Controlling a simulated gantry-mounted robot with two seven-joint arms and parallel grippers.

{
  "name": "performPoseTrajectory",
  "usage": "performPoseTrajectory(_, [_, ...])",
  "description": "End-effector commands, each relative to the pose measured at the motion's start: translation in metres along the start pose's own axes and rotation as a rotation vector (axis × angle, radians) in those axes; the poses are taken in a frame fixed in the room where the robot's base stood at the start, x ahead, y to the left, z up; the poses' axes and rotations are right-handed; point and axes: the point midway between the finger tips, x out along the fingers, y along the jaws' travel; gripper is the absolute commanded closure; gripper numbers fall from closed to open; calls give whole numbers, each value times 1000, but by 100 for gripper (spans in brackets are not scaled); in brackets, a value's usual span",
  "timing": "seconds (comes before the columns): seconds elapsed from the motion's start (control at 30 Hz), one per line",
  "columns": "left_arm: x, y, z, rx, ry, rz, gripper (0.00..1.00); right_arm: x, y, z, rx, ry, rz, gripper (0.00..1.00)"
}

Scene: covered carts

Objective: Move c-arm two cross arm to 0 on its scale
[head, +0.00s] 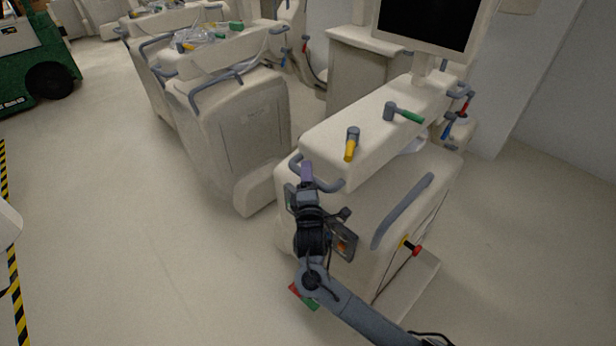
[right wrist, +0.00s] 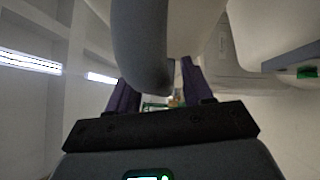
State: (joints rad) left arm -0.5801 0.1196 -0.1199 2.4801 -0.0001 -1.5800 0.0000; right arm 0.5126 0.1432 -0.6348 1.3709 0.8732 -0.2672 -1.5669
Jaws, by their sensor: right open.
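A cream C-arm cart (head: 400,185) stands at the right, with a yellow-handled lever (head: 351,145) and a green-handled lever (head: 404,114) on its top. A grey curved handle (head: 324,185) is at its near left end. My right gripper (head: 306,173) is open at this handle, with purple fingers. In the right wrist view, a rounded grey bar (right wrist: 140,45) reaches down between the open fingers (right wrist: 160,92); I cannot tell whether they touch it. No scale marks are readable, and I cannot tell which cart is number two. My left gripper is not in view.
A second cream cart (head: 240,130) stands to the left, with more carts behind. A monitor (head: 425,22) rises above the near cart. A green vehicle (head: 35,65) is at the far left.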

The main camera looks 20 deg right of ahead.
Motion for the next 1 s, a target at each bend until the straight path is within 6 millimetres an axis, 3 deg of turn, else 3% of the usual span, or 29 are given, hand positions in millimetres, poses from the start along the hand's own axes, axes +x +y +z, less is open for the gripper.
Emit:
performPoseTrajectory(0.27, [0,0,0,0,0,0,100,0,0,0,0,0,0,51])
performPoseTrajectory(0.6, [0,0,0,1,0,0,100,0,0,0,-1,0,0,100])
performPoseTrajectory(1.0, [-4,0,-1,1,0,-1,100,2,0,5,-3,-13,-4,100])
